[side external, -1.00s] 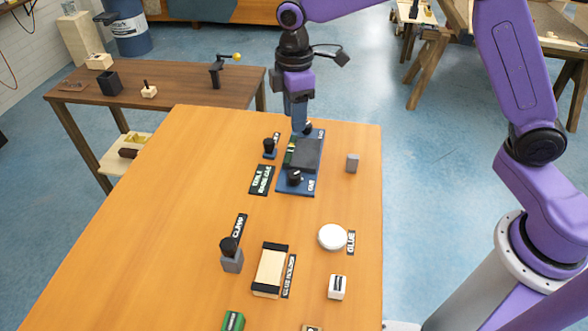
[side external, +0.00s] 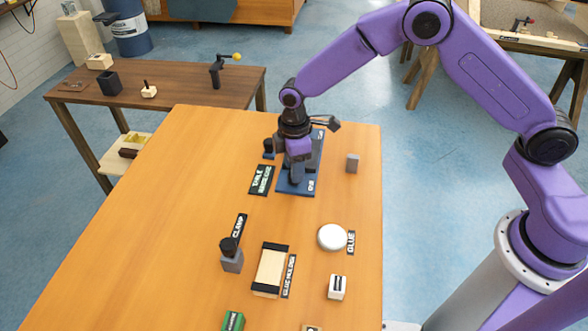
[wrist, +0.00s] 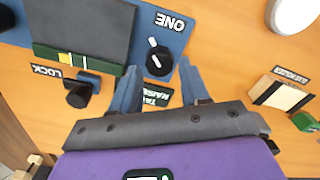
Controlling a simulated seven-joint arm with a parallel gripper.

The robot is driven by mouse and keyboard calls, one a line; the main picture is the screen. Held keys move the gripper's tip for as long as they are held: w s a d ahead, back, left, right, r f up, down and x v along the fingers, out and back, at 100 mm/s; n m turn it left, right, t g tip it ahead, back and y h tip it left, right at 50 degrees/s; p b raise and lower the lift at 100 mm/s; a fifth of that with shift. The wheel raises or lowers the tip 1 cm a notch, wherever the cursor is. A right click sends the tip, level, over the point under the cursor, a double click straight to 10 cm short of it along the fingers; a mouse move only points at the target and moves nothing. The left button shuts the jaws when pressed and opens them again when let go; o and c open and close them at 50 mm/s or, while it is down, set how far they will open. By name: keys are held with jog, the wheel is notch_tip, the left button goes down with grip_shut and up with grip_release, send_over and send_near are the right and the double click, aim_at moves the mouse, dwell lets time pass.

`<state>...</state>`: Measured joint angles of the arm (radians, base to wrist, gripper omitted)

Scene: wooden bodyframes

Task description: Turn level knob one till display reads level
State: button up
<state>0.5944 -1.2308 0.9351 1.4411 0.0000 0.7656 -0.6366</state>
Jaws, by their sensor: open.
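Level knob one is a round black knob (wrist: 157,62) with a white pointer line, by the ONE label (wrist: 171,21) on a blue plate (wrist: 174,42). A dark grey block (wrist: 85,25) on the plate has a green strip (wrist: 45,53) with a yellow patch and pale marks, apparently the level display; its reading is too small to tell. My gripper (wrist: 158,68) is open, its blue fingers on either side of knob one; contact cannot be told.
A black knob (wrist: 78,92) by the LOCK label stands beside the plate. A clamp (side external: 231,257), a wood block with black ends (side external: 270,270) and a white round glue container (side external: 332,237) stand nearer. The table's left side is clear.

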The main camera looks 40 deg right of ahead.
jog(key=shift+f, duration=0.9)
jog(key=c, duration=0.8)
jog(key=shift+m, duration=0.3)
jog(key=shift+m, duration=1.4)
jog(key=o, duration=0.8)
